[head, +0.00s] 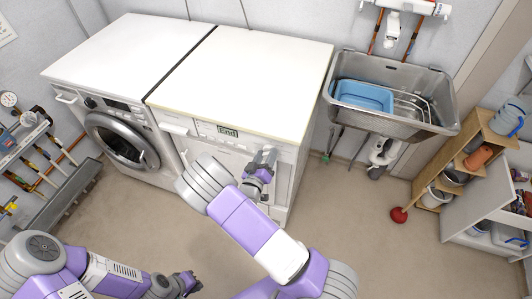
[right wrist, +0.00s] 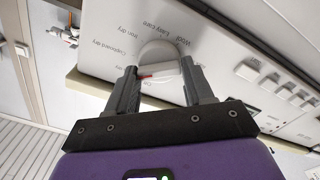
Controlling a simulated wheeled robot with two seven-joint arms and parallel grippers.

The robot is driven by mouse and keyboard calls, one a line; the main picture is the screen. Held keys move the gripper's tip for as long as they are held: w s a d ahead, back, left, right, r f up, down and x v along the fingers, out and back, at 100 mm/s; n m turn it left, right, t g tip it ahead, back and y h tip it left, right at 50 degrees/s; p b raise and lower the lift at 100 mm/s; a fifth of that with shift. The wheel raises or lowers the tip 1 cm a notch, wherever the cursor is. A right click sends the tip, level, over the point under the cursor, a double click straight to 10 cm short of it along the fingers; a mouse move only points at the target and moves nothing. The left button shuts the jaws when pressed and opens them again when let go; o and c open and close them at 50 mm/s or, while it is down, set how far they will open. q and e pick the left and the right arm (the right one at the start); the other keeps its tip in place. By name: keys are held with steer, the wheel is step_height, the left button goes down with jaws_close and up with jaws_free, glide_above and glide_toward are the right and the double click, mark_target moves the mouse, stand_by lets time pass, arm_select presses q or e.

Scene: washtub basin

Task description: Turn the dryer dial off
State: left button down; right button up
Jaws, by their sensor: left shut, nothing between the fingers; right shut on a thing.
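The dryer (head: 255,75) is the white machine on the right of the pair, with a small display on its front panel. Its dial (right wrist: 158,58) shows in the right wrist view as a pale round knob with a red mark, ringed by printed labels such as "Wool", "Easy care" and "Cupboard dry". My right gripper (right wrist: 160,80) has a finger on either side of the dial and is shut on it. In the head view my right gripper (head: 262,165) is at the dryer's front panel and hides the dial. My left gripper (head: 190,284) is low at the bottom, shut and empty.
A washing machine (head: 115,60) with a round door stands left of the dryer. A steel sink (head: 440,128) with a blue tub (head: 362,96) is on the right. A row of buttons (right wrist: 275,85) lies beside the dial. Floor in front is clear.

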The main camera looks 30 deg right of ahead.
steer(key=n+p, duration=0.2)
steer(key=n, duration=0.3)
steer(key=shift+f+n, duration=0.1)
steer(key=shift+n, duration=0.2)
steer(key=n+p, duration=0.1)
steer(key=n, duration=0.4)
steer(key=shift+f, duration=0.15)
stand_by(0.3)
steer(key=o, duration=1)
steer(key=shift+o, duration=0.2)
steer(key=shift+a, duration=0.1)
steer(key=p+v, duration=0.1)
steer(key=v, duration=0.6)
steer(key=shift+s+a, duration=0.15)
steer(key=shift+s, duration=0.05)
